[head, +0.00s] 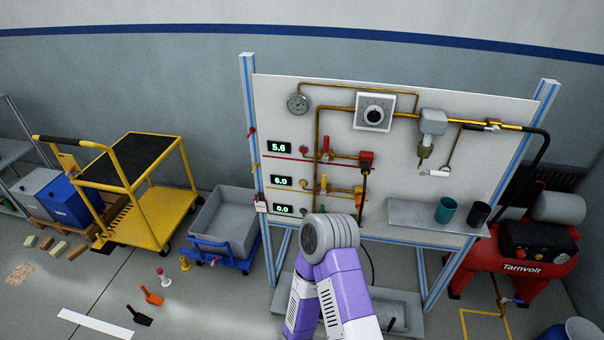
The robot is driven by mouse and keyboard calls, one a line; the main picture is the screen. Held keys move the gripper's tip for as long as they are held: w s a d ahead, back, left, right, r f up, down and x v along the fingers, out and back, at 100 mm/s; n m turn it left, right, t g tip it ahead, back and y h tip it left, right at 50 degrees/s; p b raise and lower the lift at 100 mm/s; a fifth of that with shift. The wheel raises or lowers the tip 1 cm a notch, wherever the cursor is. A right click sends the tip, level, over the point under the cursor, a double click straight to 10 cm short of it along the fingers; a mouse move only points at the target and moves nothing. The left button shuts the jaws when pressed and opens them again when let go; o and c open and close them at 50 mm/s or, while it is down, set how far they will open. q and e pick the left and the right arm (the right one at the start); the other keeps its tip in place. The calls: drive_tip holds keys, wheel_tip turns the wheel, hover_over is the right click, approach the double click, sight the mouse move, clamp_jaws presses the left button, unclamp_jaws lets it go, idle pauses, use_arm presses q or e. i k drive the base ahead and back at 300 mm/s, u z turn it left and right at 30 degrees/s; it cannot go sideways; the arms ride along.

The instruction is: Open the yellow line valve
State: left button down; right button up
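The yellow line (288,187) is the middle of three coloured rows on the upright white panel (400,165). A small yellow valve handle (323,183) stands roughly upright on its brass pipe. The small green display (283,181) beside the line is hard to read, perhaps 6.0. One of my purple arms rises in front of the panel's lower edge, and its grey round joint covers part of the area below the yellow row. Neither gripper can be seen.
A red row with a red handle (325,146) lies above; the green row below is partly hidden. A grey shelf (420,216) carries a teal cup (445,210) and a dark cup (478,213). A yellow trolley (140,190) and a red compressor (520,255) flank the panel.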

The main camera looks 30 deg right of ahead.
sight(323, 191)
drive_tip(key=z, duration=0.65)
drive_tip(key=i, duration=0.85)
drive_tip(key=z, duration=0.85)
